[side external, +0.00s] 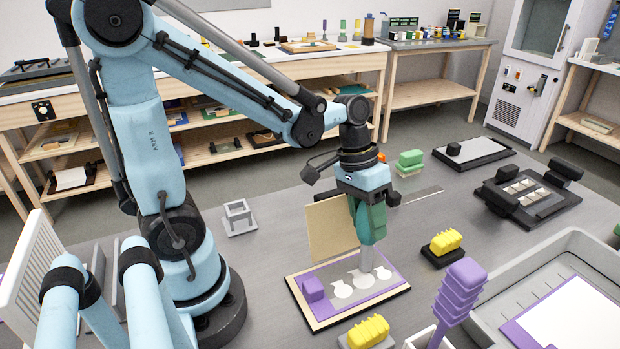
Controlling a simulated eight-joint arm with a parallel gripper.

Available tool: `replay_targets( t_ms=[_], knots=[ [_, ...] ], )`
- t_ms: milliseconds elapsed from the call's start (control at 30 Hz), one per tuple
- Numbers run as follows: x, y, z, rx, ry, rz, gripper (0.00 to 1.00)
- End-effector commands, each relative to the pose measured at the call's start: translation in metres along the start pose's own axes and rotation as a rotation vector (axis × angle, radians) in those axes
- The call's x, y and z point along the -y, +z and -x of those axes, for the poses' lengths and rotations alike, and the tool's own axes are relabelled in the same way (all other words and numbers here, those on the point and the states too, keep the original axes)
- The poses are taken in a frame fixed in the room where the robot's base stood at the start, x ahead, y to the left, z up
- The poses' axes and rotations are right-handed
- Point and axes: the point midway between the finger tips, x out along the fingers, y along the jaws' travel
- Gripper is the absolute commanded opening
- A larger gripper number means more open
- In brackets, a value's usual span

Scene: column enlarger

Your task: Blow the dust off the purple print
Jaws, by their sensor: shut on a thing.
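My gripper (366,203) is shut on a green blower (371,222), held upright above the print. The blower's grey nozzle (366,258) points down at the patches near the print's back edge. I cannot tell whether the nozzle tip touches the print. The jaws partly hide the blower's upper part.
A tan panel (330,230) stands just behind the print. Yellow-handled blocks (445,242) (368,331) and a purple ribbed handle (463,285) stand close on the right and front. A grey tray (575,242) holds a purple-edged white sheet. Clear table lies around the small grey stand (239,217).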

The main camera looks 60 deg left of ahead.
Motion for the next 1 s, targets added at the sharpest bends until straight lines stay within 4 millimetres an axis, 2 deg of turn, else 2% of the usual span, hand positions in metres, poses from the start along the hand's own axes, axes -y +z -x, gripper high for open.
replay_targets(
  t_ms=[1000],
  knots=[
    [0.021,-0.001,0.006,-0.001,-0.004,0.000,0.01]
  ],
)
